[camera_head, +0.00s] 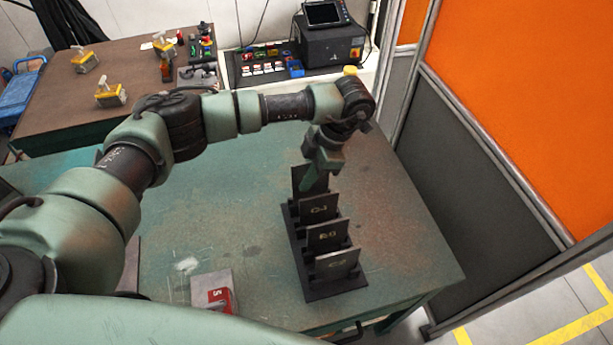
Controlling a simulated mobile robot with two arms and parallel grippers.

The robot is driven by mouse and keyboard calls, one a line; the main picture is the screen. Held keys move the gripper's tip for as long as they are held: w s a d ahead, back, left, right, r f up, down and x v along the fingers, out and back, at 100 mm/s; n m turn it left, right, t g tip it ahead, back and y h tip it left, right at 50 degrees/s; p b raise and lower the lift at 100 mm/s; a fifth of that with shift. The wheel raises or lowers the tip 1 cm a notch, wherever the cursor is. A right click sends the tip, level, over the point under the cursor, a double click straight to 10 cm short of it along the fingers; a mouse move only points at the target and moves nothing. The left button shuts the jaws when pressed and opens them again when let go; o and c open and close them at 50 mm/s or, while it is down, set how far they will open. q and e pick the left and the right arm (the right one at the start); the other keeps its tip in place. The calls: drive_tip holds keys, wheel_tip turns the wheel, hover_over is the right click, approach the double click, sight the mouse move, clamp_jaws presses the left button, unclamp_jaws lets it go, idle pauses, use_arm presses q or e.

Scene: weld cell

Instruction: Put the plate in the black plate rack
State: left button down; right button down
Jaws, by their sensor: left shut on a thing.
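The black plate rack (299,270) stands on the green table toward its right side. Several dark plates with pale markings stand upright in it, among them a front plate (337,265), a middle plate (328,237) and one behind (318,209). My left gripper (320,177) is over the rack's far end, shut on a dark plate (308,182). This plate is upright, in line behind the others. Its lower edge is hidden, so I cannot tell whether it sits in a slot. My right gripper is out of view.
A grey block with a red mark (213,293) lies on the green table (232,225) left of the rack. A brown table (120,65) with yellow-grey clamps stands behind. A grey and orange partition (480,170) rises close on the right.

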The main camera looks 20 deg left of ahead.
use_arm(q)
drive_tip(key=shift+f+b, duration=1.1)
drive_tip(key=shift+f, duration=0.35)
drive_tip(key=shift+f+b, duration=0.3)
drive_tip(key=c, duration=1.5)
unclamp_jaws()
drive_tip(key=shift+b+v, duration=1.05)
drive_tip(key=shift+v, duration=2.9)
